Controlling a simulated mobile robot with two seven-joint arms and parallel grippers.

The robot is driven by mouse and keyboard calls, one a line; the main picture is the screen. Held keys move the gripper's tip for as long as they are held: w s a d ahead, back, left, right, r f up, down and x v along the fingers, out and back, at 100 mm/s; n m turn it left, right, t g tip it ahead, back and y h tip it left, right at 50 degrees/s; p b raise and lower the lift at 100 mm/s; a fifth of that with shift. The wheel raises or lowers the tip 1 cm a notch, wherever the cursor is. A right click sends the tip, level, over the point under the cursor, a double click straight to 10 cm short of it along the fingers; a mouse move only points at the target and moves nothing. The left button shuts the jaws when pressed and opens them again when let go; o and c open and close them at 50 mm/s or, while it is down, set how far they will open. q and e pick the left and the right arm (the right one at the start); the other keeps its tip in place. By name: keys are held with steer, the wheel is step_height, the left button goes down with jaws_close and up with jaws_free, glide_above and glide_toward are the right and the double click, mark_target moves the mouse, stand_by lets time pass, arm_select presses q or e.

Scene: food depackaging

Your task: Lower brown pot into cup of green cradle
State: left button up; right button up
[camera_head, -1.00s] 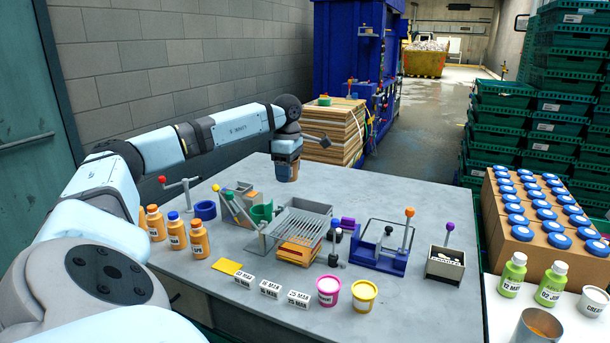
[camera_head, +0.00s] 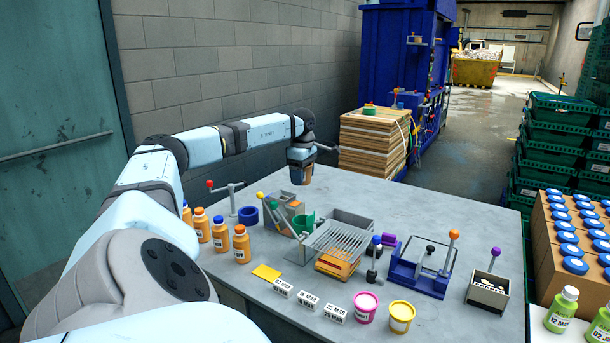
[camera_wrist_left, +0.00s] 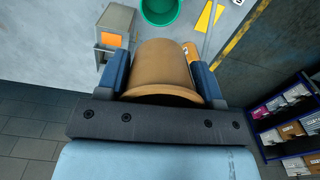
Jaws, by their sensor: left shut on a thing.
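My left gripper (camera_head: 301,172) is at the far edge of the grey table. It is shut on the brown pot (camera_wrist_left: 163,72), which sits between the two blue fingers in the left wrist view. In the head view the pot (camera_head: 300,176) shows only in part below the gripper. The green cradle cup (camera_head: 303,223) stands on the table nearer me, beside a grey block. It also shows in the left wrist view (camera_wrist_left: 160,20), just beyond the pot and apart from it. My right gripper is out of view.
A wire rack (camera_head: 345,236) stands right of the green cup, and a blue ring (camera_head: 248,215) stands left of it. Orange bottles (camera_head: 241,244) line the left side. A blue frame (camera_head: 420,278) with an orange knob is farther right.

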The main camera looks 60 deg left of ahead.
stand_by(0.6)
arm_select(q)
steer(key=shift+f, duration=0.2)
steer(key=shift+f+b, duration=2.95)
steer(key=shift+f, duration=3.65)
steer(key=shift+f, duration=0.15)
steer(key=o, duration=1.1)
